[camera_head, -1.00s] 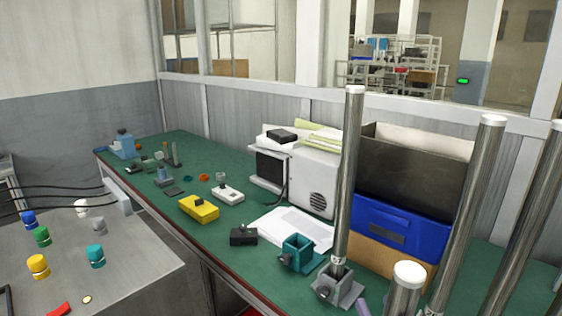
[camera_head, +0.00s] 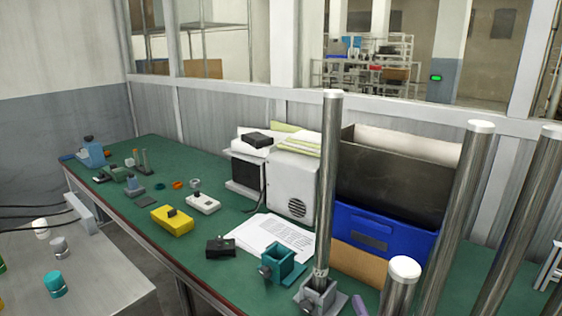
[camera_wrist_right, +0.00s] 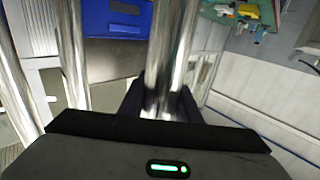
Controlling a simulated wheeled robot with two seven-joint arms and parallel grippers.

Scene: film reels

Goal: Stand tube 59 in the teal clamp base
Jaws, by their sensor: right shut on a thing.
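The teal clamp base (camera_head: 283,264) stands empty on the green bench, its square socket open upward. Left of the grey clamp base (camera_head: 318,298), it is clear of any tube. A tall steel tube (camera_head: 328,190) stands upright in the grey base; its mark is too small to read. More steel tubes, a short one (camera_head: 403,270) and two tall ones (camera_head: 465,215) (camera_head: 525,225), rise at the right. In the wrist view my right gripper (camera_wrist_right: 160,100) is shut around a steel tube (camera_wrist_right: 166,45). I cannot tell its number or which head-view tube it is. My left gripper is not in view.
A blue bin (camera_head: 378,238) and a white boxy device (camera_head: 292,185) stand behind the bases. Papers (camera_head: 270,236), a black box (camera_head: 220,247) and a yellow box (camera_head: 172,220) lie to the left. A grey side table (camera_head: 110,280) is at lower left.

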